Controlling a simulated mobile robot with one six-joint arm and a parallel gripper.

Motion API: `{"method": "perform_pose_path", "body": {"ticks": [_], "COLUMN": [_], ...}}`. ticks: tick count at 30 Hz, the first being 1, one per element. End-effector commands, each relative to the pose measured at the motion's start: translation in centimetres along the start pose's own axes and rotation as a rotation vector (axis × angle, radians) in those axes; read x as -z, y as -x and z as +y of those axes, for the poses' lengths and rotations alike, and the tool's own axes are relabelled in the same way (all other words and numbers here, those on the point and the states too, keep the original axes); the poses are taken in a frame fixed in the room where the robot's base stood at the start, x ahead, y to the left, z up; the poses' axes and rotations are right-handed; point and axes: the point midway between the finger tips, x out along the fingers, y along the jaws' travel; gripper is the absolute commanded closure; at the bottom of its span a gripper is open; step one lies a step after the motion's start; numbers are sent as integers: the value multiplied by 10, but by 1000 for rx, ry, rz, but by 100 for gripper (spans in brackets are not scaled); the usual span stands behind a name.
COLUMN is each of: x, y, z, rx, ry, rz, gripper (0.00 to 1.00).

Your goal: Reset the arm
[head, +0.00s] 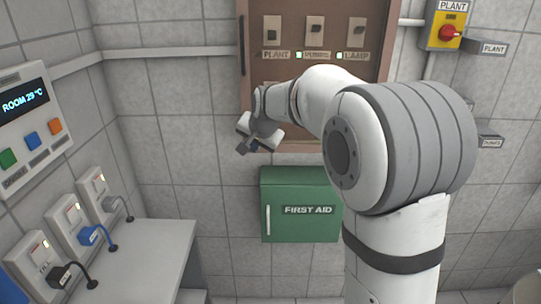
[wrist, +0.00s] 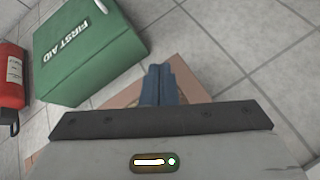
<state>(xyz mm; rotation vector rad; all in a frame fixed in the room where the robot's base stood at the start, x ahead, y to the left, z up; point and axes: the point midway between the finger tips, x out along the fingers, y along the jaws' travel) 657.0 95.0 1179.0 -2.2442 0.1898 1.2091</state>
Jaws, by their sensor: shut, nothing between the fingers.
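My gripper (head: 246,147) is in front of the lower left part of the brown switch panel (head: 258,85) in the head view, just above the green first aid box. In the wrist view my gripper (wrist: 158,70) shows its two blue-grey fingers side by side, touching, with nothing between them. My white and grey arm reaches up from the lower right and bends across the panel toward the left.
The green first aid box (head: 300,222) hangs on the tiled wall below the panel. Switches with plugs (head: 72,220) and a grey counter (head: 160,255) are at left. A yellow box with a red knob (head: 447,27) is at upper right. A red extinguisher (wrist: 11,78) shows in the wrist view.

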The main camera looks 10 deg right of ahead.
Motion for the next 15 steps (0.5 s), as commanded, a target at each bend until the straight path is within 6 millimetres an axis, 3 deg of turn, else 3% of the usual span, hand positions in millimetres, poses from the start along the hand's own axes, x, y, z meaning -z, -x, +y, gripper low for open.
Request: {"method": "perform_pose_path", "body": {"ticks": [4,10,13,15], "x": [-7,-11,-16,-25], "y": [23,39,49,60], "z": [-16,-25,-17,0], "rx": [3,-1,-13,-34], "ry": [2,1,19,52], "rz": [1,-3,-8,-19], "gripper": [100,100,100,100]}}
